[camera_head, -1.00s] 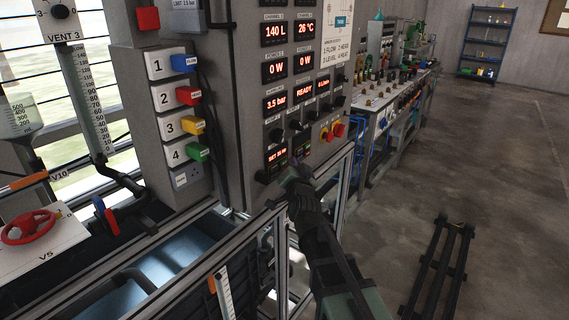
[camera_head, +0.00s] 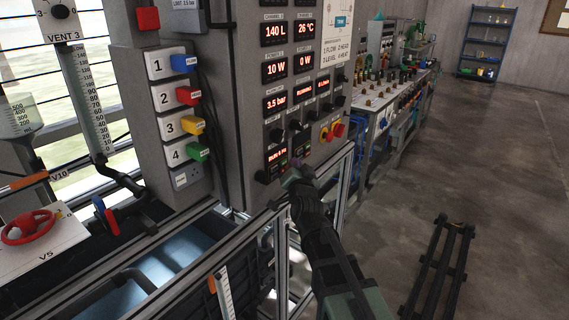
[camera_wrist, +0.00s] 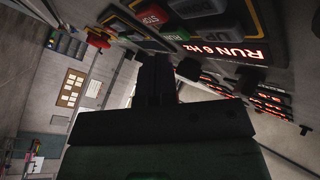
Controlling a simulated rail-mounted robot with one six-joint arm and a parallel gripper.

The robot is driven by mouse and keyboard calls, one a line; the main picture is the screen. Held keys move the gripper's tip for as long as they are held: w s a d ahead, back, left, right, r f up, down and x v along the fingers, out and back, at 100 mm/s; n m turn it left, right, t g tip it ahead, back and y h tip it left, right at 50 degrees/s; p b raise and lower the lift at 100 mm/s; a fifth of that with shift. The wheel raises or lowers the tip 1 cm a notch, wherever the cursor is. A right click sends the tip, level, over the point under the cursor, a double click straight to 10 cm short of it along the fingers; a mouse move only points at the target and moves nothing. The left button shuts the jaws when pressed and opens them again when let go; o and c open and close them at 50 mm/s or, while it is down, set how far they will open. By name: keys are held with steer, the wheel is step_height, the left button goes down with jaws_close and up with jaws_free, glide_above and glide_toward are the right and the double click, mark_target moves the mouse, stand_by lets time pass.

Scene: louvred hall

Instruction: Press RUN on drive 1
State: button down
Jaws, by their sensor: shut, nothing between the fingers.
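The drive with a lit display (camera_head: 277,157) sits low on the grey control panel (camera_head: 235,110). In the wrist view its red display (camera_wrist: 232,48) reads "RUN 6 Hz". Beside it are a green RUN button (camera_wrist: 176,37), a red STOP button (camera_wrist: 152,17) and grey keys marked Down and Up. The drive's number is not legible. My gripper (camera_head: 291,180) is shut and empty, just in front of the drive's lower part. In the wrist view its dark fingertips (camera_wrist: 155,58) are close to the RUN button; I cannot tell whether they touch it.
A second drive (camera_head: 302,149) is to the right. A metal frame (camera_head: 335,195) stands below the panel. A long bench (camera_head: 385,105) runs to the back. A low black rack (camera_head: 440,265) is on the floor at right.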

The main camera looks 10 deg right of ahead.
steer(key=shift+s+d, duration=0.1)
steer(key=s+d, duration=0.3)
steer(key=shift+s+d, duration=0.25)
stand_by(0.4)
stand_by(0.4)
steer(key=s+f+n+g+p, duration=0.1)
steer(key=s+f+n+g, duration=0.1)
steer(key=s+f+g, duration=0.35)
steer(key=s+f+n+g+p, duration=0.1)
steer(key=s+f+n+g, duration=0.2)
steer(key=f+g, duration=0.4)
steer(key=s+a+n+g+p, duration=0.1)
steer(key=s+g+p, duration=0.4)
steer(key=s, duration=0.8)
steer(key=shift+s+a+r+n+g+p, duration=0.15)
steer(key=shift+s+r+n+g+p, duration=0.2)
steer(key=shift+n+g, duration=0.55)
